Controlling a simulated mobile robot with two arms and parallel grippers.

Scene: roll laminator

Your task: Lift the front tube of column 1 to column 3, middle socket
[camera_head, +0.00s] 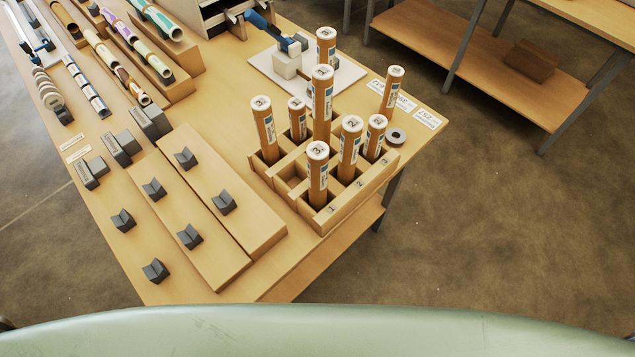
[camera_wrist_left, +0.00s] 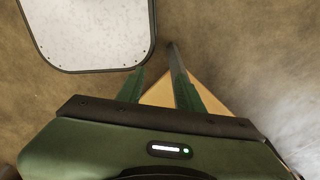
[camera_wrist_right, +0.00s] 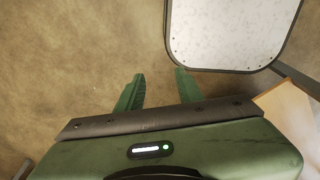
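A wooden tube rack (camera_head: 345,209) stands at the table's right end, with columns marked 1, 2 and 3 along its front edge. The front tube of column 1 (camera_head: 317,183), brown with a white cap, stands upright in its socket. The socket behind it looks empty, and another brown tube (camera_head: 265,132) stands at the back. Column 2 holds several tubes, one tall. A tube (camera_head: 375,138) stands at the front of column 3; its middle socket is mostly hidden behind tubes. My left gripper (camera_wrist_left: 159,73) and right gripper (camera_wrist_right: 160,75) are open and empty, away from the rack, outside the head view.
Wooden blocks with grey V-shaped rests (camera_head: 223,202) lie left of the rack. A white board with a blue-handled device (camera_head: 283,62) is behind it. A separate tube (camera_head: 392,92) and a dark ring (camera_head: 396,136) are close to its right.

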